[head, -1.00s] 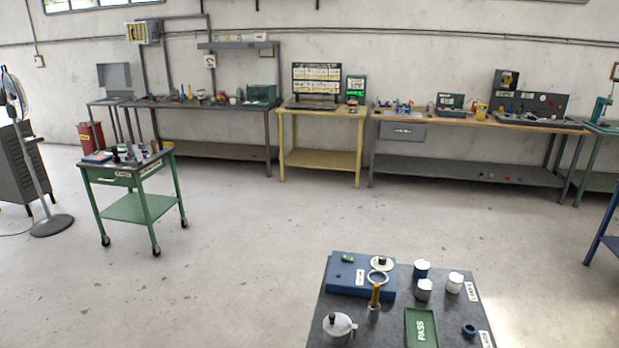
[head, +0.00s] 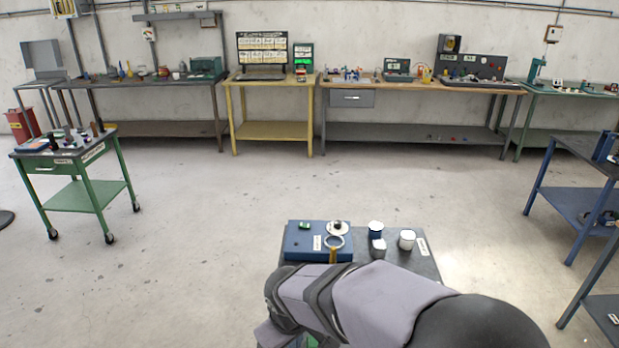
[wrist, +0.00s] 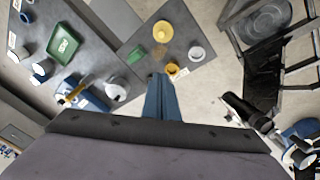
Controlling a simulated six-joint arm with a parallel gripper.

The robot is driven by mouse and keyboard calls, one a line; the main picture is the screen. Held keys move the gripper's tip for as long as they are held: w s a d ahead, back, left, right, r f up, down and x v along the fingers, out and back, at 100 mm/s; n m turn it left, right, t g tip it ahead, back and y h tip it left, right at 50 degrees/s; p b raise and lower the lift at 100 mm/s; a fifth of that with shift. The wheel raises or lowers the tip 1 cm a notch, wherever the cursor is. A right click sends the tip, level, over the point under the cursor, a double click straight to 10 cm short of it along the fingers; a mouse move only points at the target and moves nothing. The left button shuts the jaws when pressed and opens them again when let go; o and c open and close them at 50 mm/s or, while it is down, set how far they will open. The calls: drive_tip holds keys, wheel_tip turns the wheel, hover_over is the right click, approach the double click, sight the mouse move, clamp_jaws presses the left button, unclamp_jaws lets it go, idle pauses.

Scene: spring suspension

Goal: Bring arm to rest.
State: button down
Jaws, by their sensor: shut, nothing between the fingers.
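My arm (head: 375,300) stretches across the lower part of the head view, over the dark bench (head: 428,262), and hides its front part. My gripper (wrist: 158,78) shows in the wrist view as blue fingers close together, shut and empty. I cannot make out the fingertips in the head view.
A blue box (head: 305,241) with a ring (head: 334,241) and a white cup (head: 407,239) stand at the bench's back. A white pot (wrist: 115,88), a green cup (wrist: 137,57) and a white bowl (wrist: 196,54) lie near my fingers' line.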

drive_tip(key=s+d+f+m+g, duration=0.1)
drive_tip(key=s+d+m, duration=0.3)
drive_tip(key=d, duration=0.6)
drive_tip(key=s+d+f+m+g, duration=0.1)
drive_tip(key=s+d+m, duration=0.3)
drive_tip(key=s+d, duration=0.5)
drive_tip(key=shift+d+f+g, duration=0.35)
drive_tip(key=shift+d+g, duration=0.25)
drive_tip(key=shift+d, duration=0.1)
